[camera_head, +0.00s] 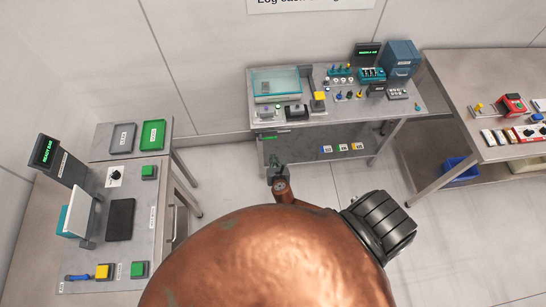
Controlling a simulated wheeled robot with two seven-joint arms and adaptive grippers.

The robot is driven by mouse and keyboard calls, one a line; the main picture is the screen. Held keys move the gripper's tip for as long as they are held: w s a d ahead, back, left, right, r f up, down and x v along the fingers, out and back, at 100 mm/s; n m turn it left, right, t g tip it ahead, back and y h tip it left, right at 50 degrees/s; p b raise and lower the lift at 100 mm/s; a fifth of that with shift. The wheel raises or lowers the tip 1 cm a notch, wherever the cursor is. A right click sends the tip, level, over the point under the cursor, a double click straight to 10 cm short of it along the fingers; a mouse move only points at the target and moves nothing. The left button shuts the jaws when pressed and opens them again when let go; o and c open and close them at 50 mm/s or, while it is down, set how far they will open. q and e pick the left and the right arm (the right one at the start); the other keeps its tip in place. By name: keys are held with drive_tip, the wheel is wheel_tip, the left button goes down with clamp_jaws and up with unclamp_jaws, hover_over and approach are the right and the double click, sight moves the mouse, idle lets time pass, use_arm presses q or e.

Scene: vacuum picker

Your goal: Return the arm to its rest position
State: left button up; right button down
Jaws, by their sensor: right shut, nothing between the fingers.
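A large copper-coloured rounded part of my own body fills the bottom middle of the head view. Beyond its top edge, my right gripper (277,163) shows small and dark at the end of a short copper-coloured piece. It is shut with nothing held, in front of the middle bench's front edge in the picture. Most of the right arm behind it is hidden by the copper part. My left gripper does not show.
The middle bench (292,135) carries a clear-lidded teal box, buttons and a blue cabinet. A left table (98,262) holds a screen, a dark pad and coloured buttons. A right bench (468,152) holds a red device; a blue bin (460,169) stands below. Floor shows between them.

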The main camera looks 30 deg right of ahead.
idle(0.4)
drive_tip(key=s+d+f+m+g+y+b, duration=0.1)
drive_tip(key=s+d+f+m+g+b, duration=0.15)
drive_tip(key=s+f+m, duration=0.6)
drive_tip(key=s+d+f+m+g+y+b, duration=0.1)
drive_tip(key=s+f+m+g, duration=0.25)
drive_tip(key=s+f, duration=0.9)
drive_tip(key=s+a+f+m+g+y+b, duration=0.1)
drive_tip(key=s+a+f+m+g, duration=0.1)
drive_tip(key=s+f+m, duration=0.6)
drive_tip(key=s+a+f+m+g+y+b, duration=0.1)
drive_tip(key=s+a+f+m, duration=0.2)
drive_tip(key=s+f+m, duration=0.5)
drive_tip(key=s+f, duration=0.1)
drive_tip(key=s, duration=0.9)
drive_tip(key=shift+s+f+g+y+b, duration=0.2)
drive_tip(key=shift+f+g+y+b, duration=0.05)
drive_tip(key=shift+g+y+b, duration=0.15)
